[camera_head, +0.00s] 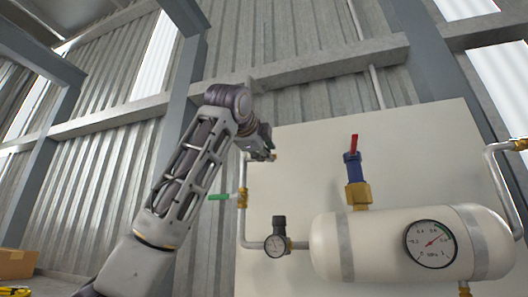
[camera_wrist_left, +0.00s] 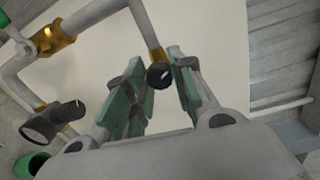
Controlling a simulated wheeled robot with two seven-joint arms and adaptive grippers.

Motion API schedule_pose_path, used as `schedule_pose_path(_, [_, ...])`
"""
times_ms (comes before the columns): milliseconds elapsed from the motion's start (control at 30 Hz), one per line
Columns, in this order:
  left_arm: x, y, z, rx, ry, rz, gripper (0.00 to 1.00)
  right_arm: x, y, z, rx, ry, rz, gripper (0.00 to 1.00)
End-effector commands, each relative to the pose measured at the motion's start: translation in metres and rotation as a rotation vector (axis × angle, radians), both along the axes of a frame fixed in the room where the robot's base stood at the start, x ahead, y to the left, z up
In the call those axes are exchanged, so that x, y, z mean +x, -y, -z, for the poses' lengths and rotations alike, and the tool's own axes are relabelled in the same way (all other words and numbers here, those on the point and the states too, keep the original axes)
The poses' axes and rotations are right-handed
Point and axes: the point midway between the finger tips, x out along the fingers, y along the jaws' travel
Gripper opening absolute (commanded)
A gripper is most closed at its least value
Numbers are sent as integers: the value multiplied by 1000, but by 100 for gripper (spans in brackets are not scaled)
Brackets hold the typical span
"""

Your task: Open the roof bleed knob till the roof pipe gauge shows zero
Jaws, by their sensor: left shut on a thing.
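My left gripper (camera_head: 264,150) is raised to the upper left part of the white panel, at the end of a thin pipe. In the left wrist view its green-padded fingers (camera_wrist_left: 163,98) are shut on a small round black knob (camera_wrist_left: 160,75) on a brass fitting (camera_wrist_left: 157,54). In the head view the gripper hides this knob. A small round gauge (camera_head: 275,246) sits lower on the pipework; its needle is too small to read. A larger gauge (camera_head: 430,243) on the tank has its red needle up and right of centre. I cannot tell which gauge is the roof pipe one. My right gripper is out of view.
The white tank (camera_head: 370,243) fills the lower right. A blue valve with a red lever (camera_head: 353,145) stands above it. A green lever (camera_head: 219,197) sticks out left of the pipe. A cardboard box (camera_head: 18,264) is at the lower left.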

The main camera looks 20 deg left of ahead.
Motion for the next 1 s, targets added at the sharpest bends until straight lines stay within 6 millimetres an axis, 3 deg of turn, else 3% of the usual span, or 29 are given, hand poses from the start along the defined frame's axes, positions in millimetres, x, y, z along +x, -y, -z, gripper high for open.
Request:
schedule_pose_path(500, [1, 1, 3, 397, 7, 0, 1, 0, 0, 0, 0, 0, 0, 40])
schedule_pose_path(1000, [1, 2, 4, 508, 8, 3, 1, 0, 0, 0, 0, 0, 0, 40])
